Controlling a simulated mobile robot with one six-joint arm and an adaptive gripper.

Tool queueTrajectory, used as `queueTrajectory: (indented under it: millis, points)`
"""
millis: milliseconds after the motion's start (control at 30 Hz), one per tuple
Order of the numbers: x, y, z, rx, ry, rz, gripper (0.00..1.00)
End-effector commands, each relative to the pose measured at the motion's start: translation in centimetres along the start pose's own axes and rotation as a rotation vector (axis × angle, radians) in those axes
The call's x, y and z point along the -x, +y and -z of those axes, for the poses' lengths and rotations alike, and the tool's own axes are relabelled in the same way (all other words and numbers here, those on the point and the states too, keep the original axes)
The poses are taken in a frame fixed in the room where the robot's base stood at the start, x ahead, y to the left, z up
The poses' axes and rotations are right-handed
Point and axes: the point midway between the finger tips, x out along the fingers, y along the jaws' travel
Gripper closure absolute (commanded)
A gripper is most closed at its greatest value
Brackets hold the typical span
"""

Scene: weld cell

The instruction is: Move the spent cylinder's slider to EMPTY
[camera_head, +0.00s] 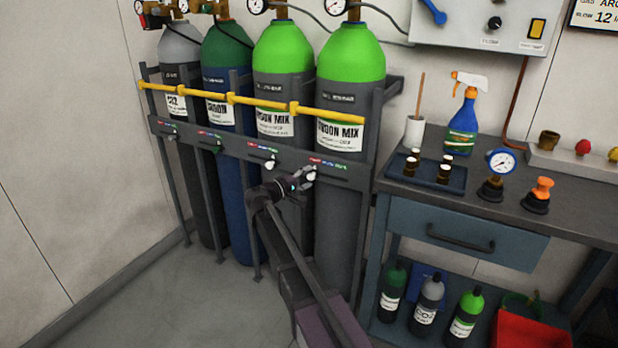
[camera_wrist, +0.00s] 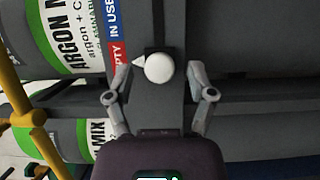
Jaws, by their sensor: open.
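The rightmost green-topped argon mix cylinder (camera_head: 351,65) stands in the rack, its gauge (camera_head: 336,6) too small to read. A white round slider knob (camera_wrist: 159,68) with a pointer sits on the dark rail in front of it. The pointer faces left, beside the red EMPTY field (camera_wrist: 118,56); the blue IN USE field (camera_wrist: 115,25) lies above that in the wrist view. My gripper (camera_head: 299,183) is at this slider in the head view. In the wrist view my gripper (camera_wrist: 160,74) is open, one finger on each side of the knob, with gaps visible.
A second argon mix cylinder (camera_head: 283,50), a dark green one (camera_head: 226,48) and a grey one (camera_head: 180,43) stand to the left, each with its own slider. A yellow bar (camera_head: 262,102) crosses all of them. A workbench (camera_head: 400,190) stands close on the right.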

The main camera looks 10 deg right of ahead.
Motion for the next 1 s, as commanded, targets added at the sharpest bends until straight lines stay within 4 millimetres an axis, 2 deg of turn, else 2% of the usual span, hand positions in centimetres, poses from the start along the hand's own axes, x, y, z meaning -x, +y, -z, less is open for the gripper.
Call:
queueTrajectory:
  millis: [700, 1000]
  points:
    - [9.7, 0.0, 0.0, 0.000, 0.002, -0.001, 0.29]
    - [11.2, 0.0, 0.0, 0.000, 0.001, -0.001, 0.29]
